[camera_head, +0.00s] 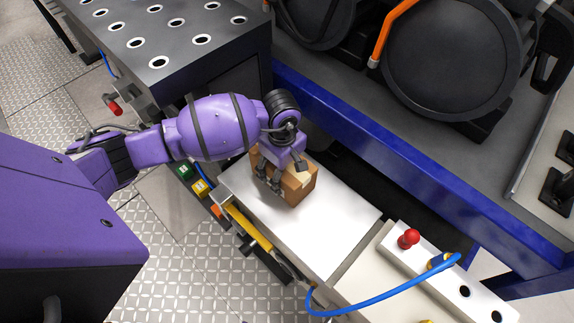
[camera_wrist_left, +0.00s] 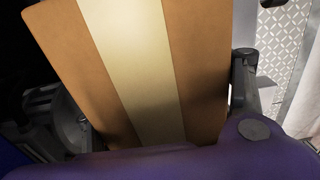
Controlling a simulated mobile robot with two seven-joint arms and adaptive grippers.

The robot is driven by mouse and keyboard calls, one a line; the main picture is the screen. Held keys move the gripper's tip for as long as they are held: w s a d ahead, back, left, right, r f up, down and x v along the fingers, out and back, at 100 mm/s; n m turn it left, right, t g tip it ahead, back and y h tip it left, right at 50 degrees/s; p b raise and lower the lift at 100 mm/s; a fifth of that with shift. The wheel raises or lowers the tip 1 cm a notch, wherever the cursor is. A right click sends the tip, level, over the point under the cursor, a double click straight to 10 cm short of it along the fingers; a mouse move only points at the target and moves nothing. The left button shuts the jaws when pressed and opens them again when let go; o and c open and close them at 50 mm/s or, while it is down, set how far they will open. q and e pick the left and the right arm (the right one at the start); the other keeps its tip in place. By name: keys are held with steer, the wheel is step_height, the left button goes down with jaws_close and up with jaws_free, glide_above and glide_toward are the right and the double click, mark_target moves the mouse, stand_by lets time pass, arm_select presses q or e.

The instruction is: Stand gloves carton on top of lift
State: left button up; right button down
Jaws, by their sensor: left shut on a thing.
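The gloves carton (camera_head: 299,185) is a small brown cardboard box with a pale tape strip. In the head view it is at the white top plate of the lift (camera_head: 335,225), near its far end. I cannot tell whether its base touches the plate. My left gripper (camera_head: 283,176) is shut on the carton from the upper left and hides part of it. In the left wrist view the carton (camera_wrist_left: 140,70) fills the middle, with a finger at each side. My right gripper is not in view.
A dark perforated bench (camera_head: 190,50) stands at upper left. A blue rail (camera_head: 400,170) runs behind the lift, with large dark drums (camera_head: 447,55) beyond. A control box with a red knob (camera_head: 408,238) and a blue cable (camera_head: 385,290) is at lower right. The plate's near part is clear.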

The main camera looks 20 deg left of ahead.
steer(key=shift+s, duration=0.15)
arm_select(q)
steer(key=shift+f, duration=0.1)
steer(key=o, duration=1.5)
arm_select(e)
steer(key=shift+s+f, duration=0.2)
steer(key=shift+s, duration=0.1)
